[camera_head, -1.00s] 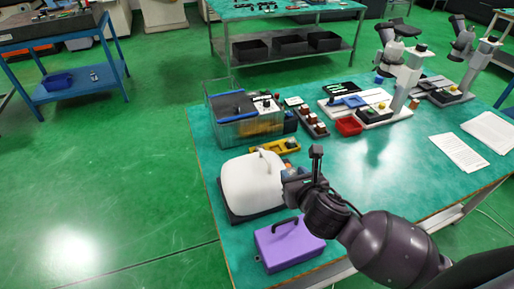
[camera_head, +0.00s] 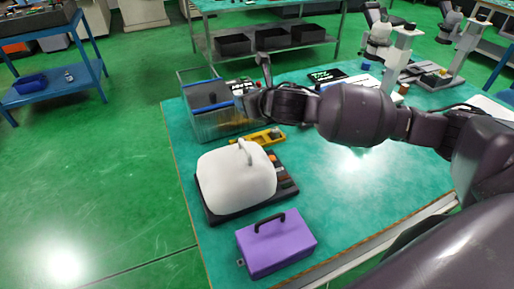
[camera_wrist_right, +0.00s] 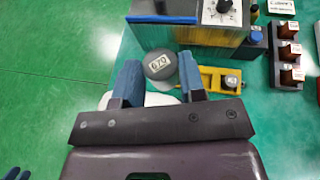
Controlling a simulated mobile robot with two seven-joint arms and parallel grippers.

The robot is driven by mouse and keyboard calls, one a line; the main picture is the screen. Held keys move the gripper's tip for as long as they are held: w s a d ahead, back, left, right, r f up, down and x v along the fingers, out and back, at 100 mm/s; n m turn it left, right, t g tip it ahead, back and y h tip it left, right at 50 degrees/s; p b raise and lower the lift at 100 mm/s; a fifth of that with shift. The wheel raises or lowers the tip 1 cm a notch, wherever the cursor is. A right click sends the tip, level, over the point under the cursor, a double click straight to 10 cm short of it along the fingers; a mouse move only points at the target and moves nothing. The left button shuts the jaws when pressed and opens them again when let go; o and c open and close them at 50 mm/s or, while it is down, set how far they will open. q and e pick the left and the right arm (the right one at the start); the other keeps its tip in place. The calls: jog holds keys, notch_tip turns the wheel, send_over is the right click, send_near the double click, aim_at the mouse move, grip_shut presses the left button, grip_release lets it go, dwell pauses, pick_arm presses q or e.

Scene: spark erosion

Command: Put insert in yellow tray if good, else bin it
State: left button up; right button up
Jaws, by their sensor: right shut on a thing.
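My right gripper (camera_wrist_right: 160,76) is shut on a round grey piece (camera_wrist_right: 160,62) with a pale label bearing dark figures. The piece sits between the two blue fingers in the right wrist view. In the head view the right gripper (camera_head: 254,100) is above the bench beside the clear tank, its fingertips hard to make out. A yellow tray (camera_head: 258,139) lies on the bench just in front of the tank; it also shows to the right of the fingers in the wrist view (camera_wrist_right: 209,80).
The clear tank (camera_head: 205,125) stands behind the yellow tray. A white rounded cover (camera_head: 235,180) on a dark base and a purple case (camera_head: 277,243) stand nearer. A rack of brown blocks (camera_wrist_right: 289,60) is at the right. Bare bench (camera_head: 345,185) lies right of the cover.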

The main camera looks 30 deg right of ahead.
jog(key=w+d+f+b, duration=0.2)
jog(key=w+d+b, duration=0.1)
jog(key=w+d, duration=0.45)
jog(key=shift+n+y, duration=0.4)
jog(key=shift+y, duration=0.1)
jog(key=f, duration=0.5)
jog(key=f+b, duration=0.1)
jog(key=f, duration=0.3)
jog(key=f+b, duration=0.1)
jog(key=f, duration=0.4)
jog(key=shift+s+d+f, duration=0.2)
jog(key=shift+s+f, duration=0.15)
jog(key=shift+f+b, duration=0.6)
jog(key=shift+f, duration=1.7)
pick_arm(q)
notch_tip(320, 180, down, 6)
jog(key=shift+s+d+g, duration=0.25)
jog(key=shift+s+g, duration=0.05)
jog(key=shift+g, duration=0.1)
pick_arm(e)
jog(key=shift+r, duration=0.1)
pick_arm(q)
jog(key=shift+f, duration=0.15)
